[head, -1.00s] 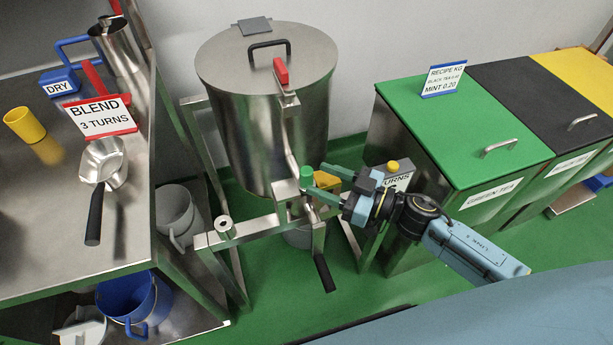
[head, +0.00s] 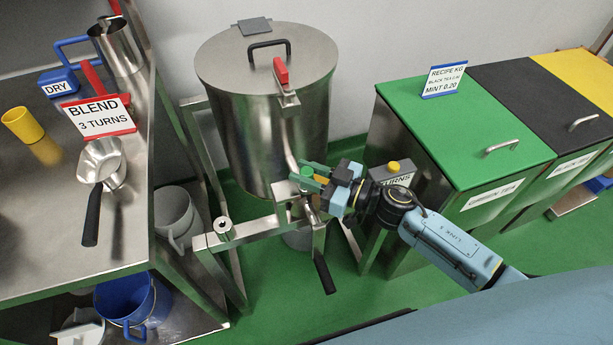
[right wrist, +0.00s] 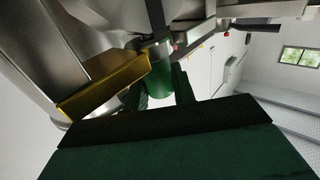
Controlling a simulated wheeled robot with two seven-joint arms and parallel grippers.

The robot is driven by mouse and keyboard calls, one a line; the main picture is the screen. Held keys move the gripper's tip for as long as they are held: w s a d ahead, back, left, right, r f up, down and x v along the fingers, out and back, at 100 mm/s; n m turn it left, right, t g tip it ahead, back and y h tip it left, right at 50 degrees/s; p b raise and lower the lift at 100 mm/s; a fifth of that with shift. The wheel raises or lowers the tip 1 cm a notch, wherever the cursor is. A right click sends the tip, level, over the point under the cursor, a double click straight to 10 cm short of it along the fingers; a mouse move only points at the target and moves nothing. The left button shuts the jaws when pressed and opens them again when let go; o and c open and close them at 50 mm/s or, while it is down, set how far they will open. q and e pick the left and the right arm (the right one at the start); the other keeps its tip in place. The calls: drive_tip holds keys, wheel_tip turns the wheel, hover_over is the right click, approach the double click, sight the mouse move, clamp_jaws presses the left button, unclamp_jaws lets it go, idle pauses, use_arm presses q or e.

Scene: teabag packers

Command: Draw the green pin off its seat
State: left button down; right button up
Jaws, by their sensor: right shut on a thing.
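The green pin (head: 307,172) stands at the metal block on the frame in front of the steel drum (head: 265,110). My right gripper (head: 306,174) reaches in from the right and is shut on it, with a finger on each side. In the right wrist view the green pin (right wrist: 159,78) is between the dark fingers, with its end against a metal part; I cannot tell if it has risen from its seat. A yellow block (right wrist: 105,86) is beside it in that view. My left gripper is not in view.
A crank with a black handle (head: 324,275) hangs below the gripper. A grey box with a yellow button (head: 394,167) stands behind my right wrist. The green-lidded bin (head: 460,130) is to the right, and the steel table (head: 50,220) to the left.

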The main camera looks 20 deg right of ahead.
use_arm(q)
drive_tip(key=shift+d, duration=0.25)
